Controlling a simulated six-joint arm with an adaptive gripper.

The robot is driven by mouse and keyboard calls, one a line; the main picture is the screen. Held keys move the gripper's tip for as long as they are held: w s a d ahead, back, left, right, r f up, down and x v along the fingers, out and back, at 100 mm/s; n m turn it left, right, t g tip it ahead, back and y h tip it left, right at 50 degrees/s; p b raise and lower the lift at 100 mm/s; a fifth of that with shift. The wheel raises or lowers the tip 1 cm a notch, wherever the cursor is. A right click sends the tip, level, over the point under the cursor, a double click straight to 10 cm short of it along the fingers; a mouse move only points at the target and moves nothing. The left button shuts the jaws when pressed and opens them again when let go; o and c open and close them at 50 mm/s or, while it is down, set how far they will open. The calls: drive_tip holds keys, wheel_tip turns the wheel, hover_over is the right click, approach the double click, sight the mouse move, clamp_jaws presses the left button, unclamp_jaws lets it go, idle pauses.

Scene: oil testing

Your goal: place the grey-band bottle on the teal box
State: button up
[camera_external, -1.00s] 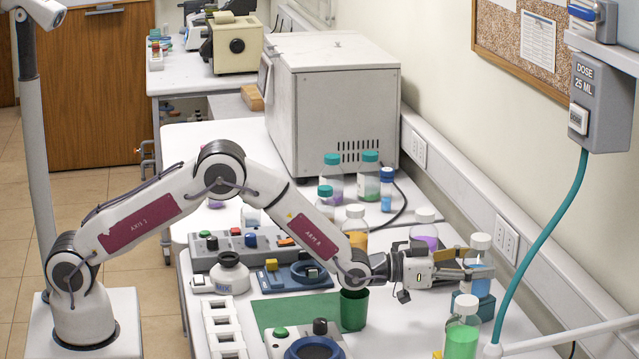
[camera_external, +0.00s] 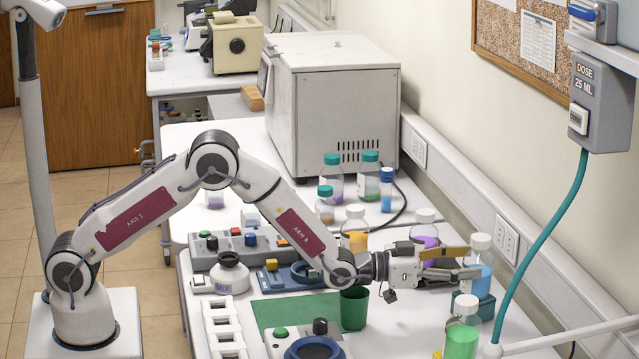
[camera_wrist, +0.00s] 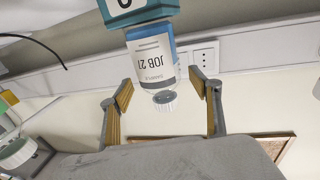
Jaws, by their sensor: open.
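A white-capped bottle (camera_external: 480,266) with pale blue liquid stands upright on the teal box (camera_external: 484,307) at the right of the bench. In the wrist view the bottle (camera_wrist: 152,58) appears upside down, with a white label reading JOB 27. Its base meets the teal box (camera_wrist: 112,18).
A green-liquid bottle (camera_external: 462,331) stands just in front of the teal box. A purple-liquid bottle (camera_external: 424,233) and an orange-liquid bottle (camera_external: 357,241) stand behind my gripper. A green cup (camera_external: 354,309) is below my wrist. A teal hose (camera_external: 541,244) hangs at the right.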

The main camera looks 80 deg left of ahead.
wheel_tip(320, 180, up, 7)
drive_tip(key=s, duration=0.2)
drive_tip(key=shift+a, duration=0.15)
idle(0.3)
drive_tip(key=shift+s+r, duration=0.1)
idle(0.7)
drive_tip(key=s+a+r+g+y, duration=0.1)
drive_tip(key=s+a+r+g, duration=0.25)
drive_tip(key=s, duration=0.85)
drive_tip(key=s+a+r+g+y, duration=0.1)
drive_tip(key=s+a+r+g, duration=0.3)
drive_tip(key=s, duration=0.7)
drive_tip(key=s+a+f+g, duration=0.1)
drive_tip(key=s+f, duration=0.1)
drive_tip(key=s, duration=0.9)
drive_tip(key=s+a+f+n+g, duration=0.1)
drive_tip(key=s+a+f+g, duration=0.1)
drive_tip(key=s, duration=1)
drive_tip(key=s+a+f+g, duration=0.1)
drive_tip(key=s+a+f, duration=0.1)
drive_tip(key=s, duration=0.9)
drive_tip(key=shift+s+f+n+g+y, duration=0.25)
drive_tip(key=shift+f+n+g+y, duration=0.15)
drive_tip(key=shift+f, duration=0.4)
